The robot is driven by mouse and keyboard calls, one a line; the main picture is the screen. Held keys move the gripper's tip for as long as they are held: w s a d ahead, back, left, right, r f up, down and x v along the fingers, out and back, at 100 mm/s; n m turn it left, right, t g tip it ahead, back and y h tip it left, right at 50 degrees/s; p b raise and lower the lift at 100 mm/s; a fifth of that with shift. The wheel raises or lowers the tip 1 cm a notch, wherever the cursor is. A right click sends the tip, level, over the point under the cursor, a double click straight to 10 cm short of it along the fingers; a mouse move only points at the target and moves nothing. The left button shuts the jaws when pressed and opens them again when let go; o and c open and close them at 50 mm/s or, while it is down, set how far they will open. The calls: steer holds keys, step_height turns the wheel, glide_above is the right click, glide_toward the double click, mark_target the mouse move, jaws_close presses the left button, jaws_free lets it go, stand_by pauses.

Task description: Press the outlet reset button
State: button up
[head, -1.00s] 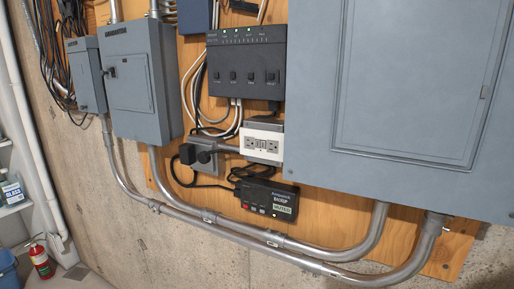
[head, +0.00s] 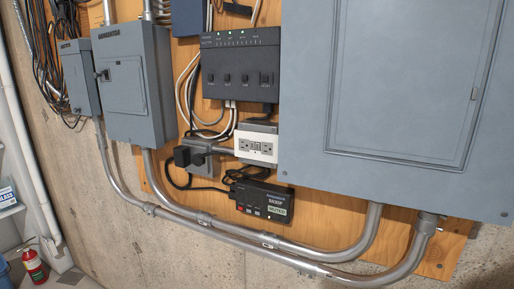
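The white outlet (head: 257,146) is mounted on the plywood board in the head view, just left of the large grey panel. It has a socket on each side and small buttons in its middle (head: 257,147), too small to tell apart. My gripper is not in view.
A large grey panel (head: 400,100) fills the right. A black switch unit (head: 240,65) is above the outlet. A grey generator box (head: 132,85) is at left. Metal conduits (head: 200,225) run below. A fire extinguisher (head: 33,268) stands at lower left.

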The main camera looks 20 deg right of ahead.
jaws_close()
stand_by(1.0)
